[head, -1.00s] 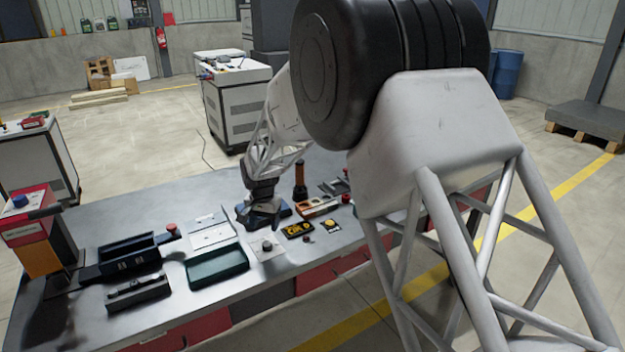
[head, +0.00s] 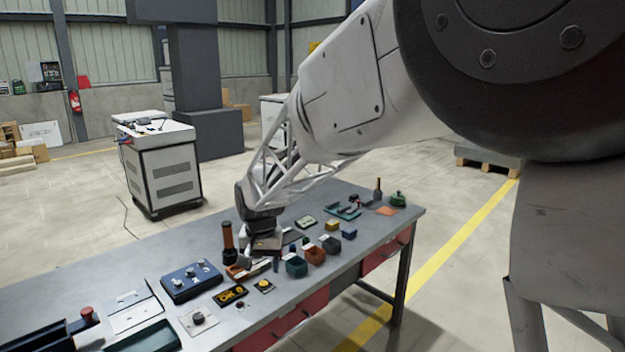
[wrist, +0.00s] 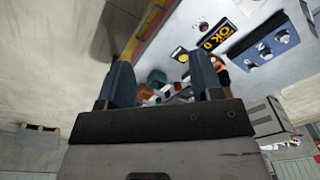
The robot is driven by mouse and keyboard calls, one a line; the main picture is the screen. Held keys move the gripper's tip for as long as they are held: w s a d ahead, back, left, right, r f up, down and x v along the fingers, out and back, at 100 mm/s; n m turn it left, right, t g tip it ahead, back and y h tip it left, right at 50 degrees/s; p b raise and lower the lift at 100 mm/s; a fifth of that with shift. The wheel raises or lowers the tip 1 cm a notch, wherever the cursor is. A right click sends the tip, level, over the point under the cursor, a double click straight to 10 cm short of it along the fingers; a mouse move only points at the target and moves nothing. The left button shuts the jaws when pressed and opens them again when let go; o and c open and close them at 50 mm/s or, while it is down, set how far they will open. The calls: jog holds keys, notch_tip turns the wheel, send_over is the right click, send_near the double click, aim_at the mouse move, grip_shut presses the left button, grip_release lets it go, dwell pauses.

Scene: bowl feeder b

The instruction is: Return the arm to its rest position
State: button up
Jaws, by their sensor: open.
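My gripper (head: 265,262) is over the middle of the grey workbench (head: 225,312) in the head view, pointing down, near a black-and-orange cylinder and small bins. In the wrist view my gripper's two dark blue fingers (wrist: 160,78) stand well apart, with nothing held between them. My arm reaches out from the upper right of the head view, bent downward towards the bench. The exact height of the fingertips above the bench is hard to tell.
A blue box with knobs (head: 191,280), a yellow OK sign (head: 231,296), a yellow button (head: 264,286) and the upright cylinder (head: 228,241) stand nearby. Green (head: 296,265) and orange-brown (head: 315,254) bins are to the right. A white cabinet (head: 162,170) stands behind the bench.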

jog(key=s+d+r+t, duration=0.1)
jog(key=s+d+r, duration=0.3)
jog(key=s+d, duration=0.45)
jog(key=s+d+r, duration=0.4)
jog(key=s+d, duration=0.2)
jog(key=d, duration=0.5)
jog(key=s+d+f, duration=0.1)
jog(key=s+d, duration=0.4)
jog(key=s, duration=0.5)
jog(key=s+d, duration=0.6)
jog(key=s, duration=0.4)
jog(key=shift+f+t+h, duration=0.3)
jog(key=shift+f+t, duration=0.1)
